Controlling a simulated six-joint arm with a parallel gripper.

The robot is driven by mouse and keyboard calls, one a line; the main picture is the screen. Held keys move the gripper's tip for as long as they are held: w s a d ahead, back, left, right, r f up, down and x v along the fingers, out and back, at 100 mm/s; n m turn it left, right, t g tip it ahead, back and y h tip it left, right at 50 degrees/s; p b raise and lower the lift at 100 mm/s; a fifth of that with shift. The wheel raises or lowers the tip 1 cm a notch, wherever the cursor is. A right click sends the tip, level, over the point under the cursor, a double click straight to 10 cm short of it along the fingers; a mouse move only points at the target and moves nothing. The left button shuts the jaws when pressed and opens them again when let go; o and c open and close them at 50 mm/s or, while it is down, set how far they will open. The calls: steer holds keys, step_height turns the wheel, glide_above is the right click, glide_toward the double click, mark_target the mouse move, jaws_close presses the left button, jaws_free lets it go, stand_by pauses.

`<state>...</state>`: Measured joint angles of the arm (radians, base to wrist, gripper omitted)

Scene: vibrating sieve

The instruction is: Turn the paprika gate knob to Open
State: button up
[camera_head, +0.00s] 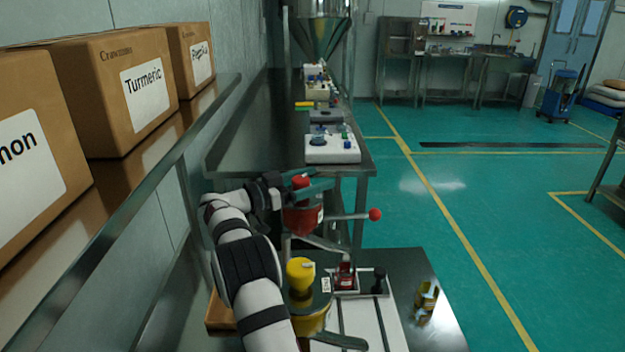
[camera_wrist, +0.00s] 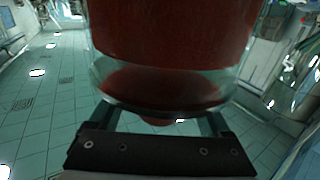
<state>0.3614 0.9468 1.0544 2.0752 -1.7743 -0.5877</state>
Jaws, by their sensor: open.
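The red knob (camera_head: 302,183), which I take to be the paprika gate knob, sits on top of the red vessel (camera_head: 298,217) in the head view. My gripper (camera_head: 312,186) is at the knob's height, with its greenish fingers close around or beside it. Contact cannot be told. In the wrist view my open gripper (camera_wrist: 158,122) has a finger on each side, below a clear-walled vessel of red powder (camera_wrist: 165,82). Part of a small red shape (camera_wrist: 155,121) shows between the fingers. The knob's pointer and Open mark cannot be made out.
A lever with a red ball (camera_head: 375,214) sticks out to the right of the vessel. Labelled boxes (camera_head: 140,90) line the left shelf. A small red-and-black device (camera_head: 345,276) is on the lower table.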

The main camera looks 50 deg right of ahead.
jaws_close()
stand_by(0.3)
steer(key=shift+n+t, duration=0.3)
steer(key=shift+t, duration=0.2)
steer(key=n+t, duration=0.1)
steer(key=t, duration=0.1)
steer(key=w+n+t, duration=0.1)
steer(key=n+t, duration=0.1)
steer(key=t, duration=0.1)
steer(key=shift+n+h, duration=0.3)
steer(key=shift+w+a+n+t+y, duration=0.2)
steer(key=shift+n+t, duration=0.3)
steer(key=shift+t, duration=0.35)
steer(key=shift+w+d+n+t+y, duration=0.2)
steer(key=shift+n+t, duration=0.3)
steer(key=shift+t, duration=0.4)
steer(key=shift+w+a+n+t+y, duration=0.1)
steer(key=shift+n+t+y, duration=0.3)
steer(key=shift+t, duration=0.45)
